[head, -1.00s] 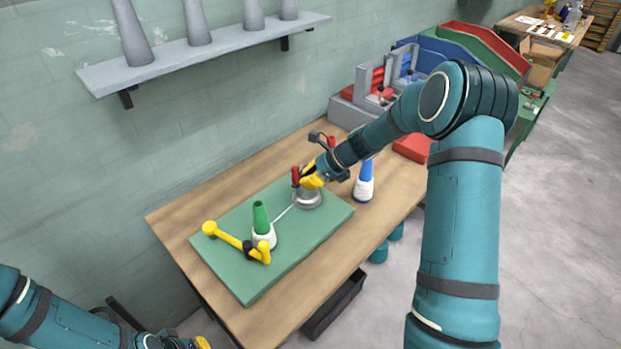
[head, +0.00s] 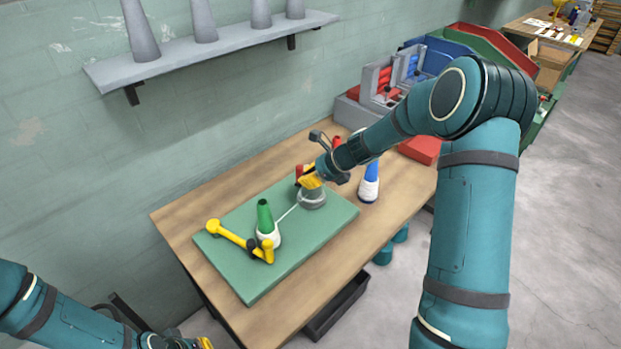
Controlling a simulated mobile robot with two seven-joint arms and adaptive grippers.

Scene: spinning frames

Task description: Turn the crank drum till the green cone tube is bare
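The green cone tube (head: 265,213) stands upright on the green board (head: 245,285). White yarn covers its lower part; its upper part is bare green. A pale strand (head: 288,212) runs from it to the grey crank drum (head: 313,200). A red crank handle (head: 298,171) shows beside my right gripper (head: 311,178), whose yellow fingers are at the drum's top. The fingers partly hide the handle, so I cannot tell whether they are closed on it. My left gripper (head: 203,343) is at the bottom edge, mostly cut off.
A yellow arm-like part (head: 238,241) lies on the board beside the green tube. A blue cone tube with a white base (head: 369,185) stands right of the board. Red and grey holders (head: 375,95) stand at the table's far end. A shelf with grey cones (head: 200,53) hangs above.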

